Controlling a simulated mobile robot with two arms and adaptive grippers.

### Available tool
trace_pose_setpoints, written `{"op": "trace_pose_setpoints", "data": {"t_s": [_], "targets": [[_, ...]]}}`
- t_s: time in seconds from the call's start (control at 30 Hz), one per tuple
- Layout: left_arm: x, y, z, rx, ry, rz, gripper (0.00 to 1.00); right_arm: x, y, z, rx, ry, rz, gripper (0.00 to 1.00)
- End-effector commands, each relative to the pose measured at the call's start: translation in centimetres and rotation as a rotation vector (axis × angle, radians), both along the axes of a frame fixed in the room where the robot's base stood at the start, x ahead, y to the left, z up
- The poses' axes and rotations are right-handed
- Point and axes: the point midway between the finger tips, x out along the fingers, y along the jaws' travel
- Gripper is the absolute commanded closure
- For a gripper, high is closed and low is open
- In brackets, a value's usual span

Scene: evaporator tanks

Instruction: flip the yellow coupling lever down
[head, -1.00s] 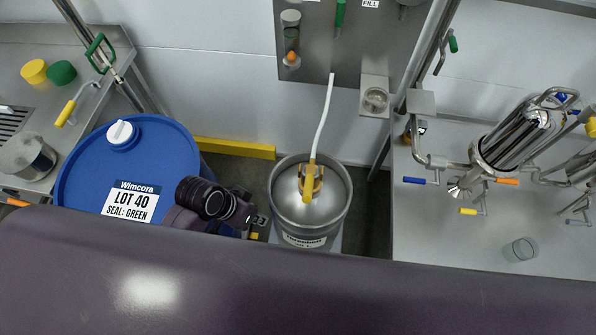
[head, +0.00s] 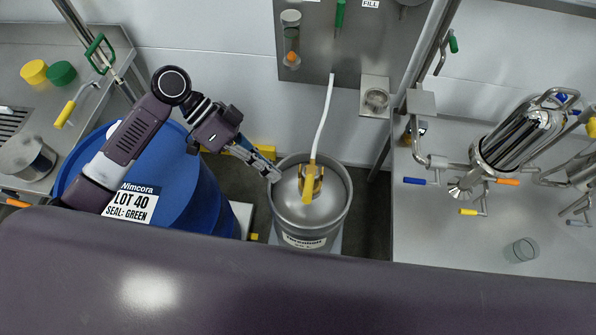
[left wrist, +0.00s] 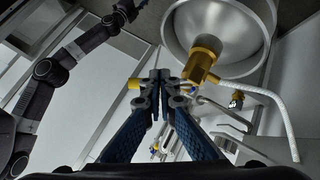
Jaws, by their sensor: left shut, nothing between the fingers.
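The yellow coupling (head: 312,180) sits on top of the steel keg (head: 335,222), with a white hose running up from it. Its yellow lever (head: 308,197) reaches toward the keg's near side in the head view. My left gripper (head: 273,175) is shut and empty at the keg's left rim, left of the coupling. In the left wrist view the coupling (left wrist: 202,62) is beyond and right of the shut fingertips (left wrist: 160,76). A yellow piece (left wrist: 134,84) shows left of the fingers, partly hidden by them. Contact cannot be told. Another dark arm of mine (left wrist: 50,70) shows at left, its gripper unclear.
A blue drum (head: 185,180) stands left of the keg, under my left arm. A steel panel (head: 345,50) is on the wall behind. A bench (head: 450,235) with piping and a glass (head: 521,250) stands at right. A yellow bar (head: 262,152) lies behind the keg.

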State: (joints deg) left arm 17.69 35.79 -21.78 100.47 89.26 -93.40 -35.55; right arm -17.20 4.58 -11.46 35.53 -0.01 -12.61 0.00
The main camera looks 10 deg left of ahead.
Motion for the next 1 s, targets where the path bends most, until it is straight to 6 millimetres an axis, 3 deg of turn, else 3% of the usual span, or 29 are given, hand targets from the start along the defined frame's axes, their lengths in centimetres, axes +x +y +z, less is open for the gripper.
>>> {"op": "trace_pose_setpoints", "data": {"t_s": [0.2, 0.4, 0.83, 1.0], "targets": [[2.7, 1.9, 5.4, -0.132, -0.011, -0.042, 1.0, 0.0, 0.0, 0.0, 0.0, 0.0, 0.0, 0.6], [3.9, 2.8, 8.5, -0.209, -0.024, -0.055, 1.0, 0.0, 0.0, 0.0, 0.0, 0.0, 0.0, 0.6], [4.1, 2.9, 9.1, -0.226, -0.025, -0.056, 1.0, 0.0, 0.0, 0.0, 0.0, 0.0, 0.0, 0.6], [3.8, 2.0, 8.7, -0.225, -0.023, -0.059, 1.0, 0.0, 0.0, 0.4, 0.0, 0.0, 0.0, 0.6]]}}
